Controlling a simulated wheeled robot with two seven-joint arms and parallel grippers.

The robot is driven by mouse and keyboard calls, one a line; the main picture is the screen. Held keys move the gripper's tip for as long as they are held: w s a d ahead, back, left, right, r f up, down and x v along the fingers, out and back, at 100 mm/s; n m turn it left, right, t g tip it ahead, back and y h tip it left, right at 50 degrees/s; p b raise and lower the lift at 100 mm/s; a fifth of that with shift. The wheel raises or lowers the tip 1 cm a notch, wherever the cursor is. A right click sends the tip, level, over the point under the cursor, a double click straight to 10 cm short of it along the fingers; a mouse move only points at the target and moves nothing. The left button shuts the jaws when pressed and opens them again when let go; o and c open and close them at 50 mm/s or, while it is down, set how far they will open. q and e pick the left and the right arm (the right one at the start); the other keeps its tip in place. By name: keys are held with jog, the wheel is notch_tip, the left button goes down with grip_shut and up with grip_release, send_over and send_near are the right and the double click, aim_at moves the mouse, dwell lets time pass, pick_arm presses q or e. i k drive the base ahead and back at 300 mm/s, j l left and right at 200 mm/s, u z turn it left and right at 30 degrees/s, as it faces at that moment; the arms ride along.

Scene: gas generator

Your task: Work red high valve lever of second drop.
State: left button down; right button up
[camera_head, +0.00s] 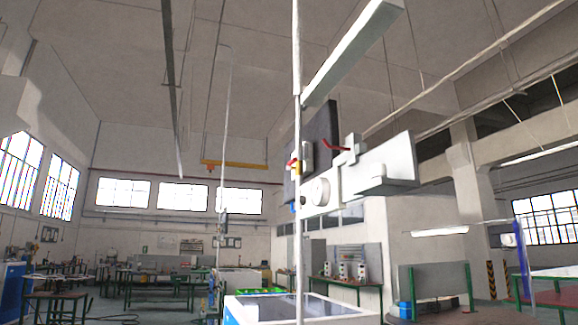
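A thin pale vertical pipe (297,60) drops from the ceiling near the middle. A small fitting with red and yellow parts (293,166) sits on it, with a small blue part (294,207) below. A red lever-like piece (336,147) shows to the right, in front of a dark panel (321,122); I cannot tell what it is joined to. A second, farther vertical pipe (223,130) hangs to the left, with a small fitting too small to make out.
A white block-like assembly (378,168) with a round part (319,191) is right of the near pipe, and a long white beam (352,52) slants above. A blue-and-white box-shaped unit (262,308) stands below. Green-legged workbenches (345,282) stand farther back.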

aim_at(294, 160)
jog(key=i+j, duration=0.65)
jog(key=i+j+z, duration=0.1)
jog(key=i+j, duration=0.6)
jog(key=j, duration=0.15)
